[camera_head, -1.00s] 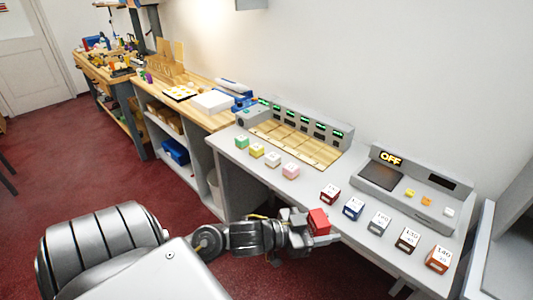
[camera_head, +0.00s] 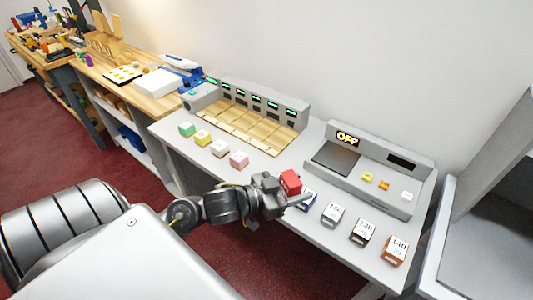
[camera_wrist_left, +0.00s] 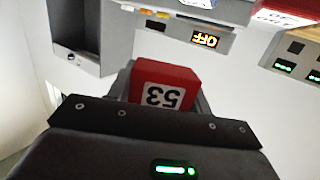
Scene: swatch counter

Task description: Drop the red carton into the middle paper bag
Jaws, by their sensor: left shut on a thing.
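The red carton (camera_head: 291,181) is in my left gripper (camera_head: 285,194), which is shut on it, above the front part of the grey counter (camera_head: 182,160). The left wrist view also shows the carton (camera_wrist_left: 165,78), with a white label reading 53 upside down. The fingers are mostly hidden there behind the dark gripper body. No paper bag shows in either view. My right gripper is not in view.
Blue (camera_head: 308,198), grey (camera_head: 333,214), black (camera_head: 363,231) and orange (camera_head: 395,250) boxes line the counter's front right. Green (camera_head: 187,129), yellow (camera_head: 202,138), white and pink (camera_head: 239,159) blocks stand left. Behind is a console (camera_head: 372,172) reading OFF.

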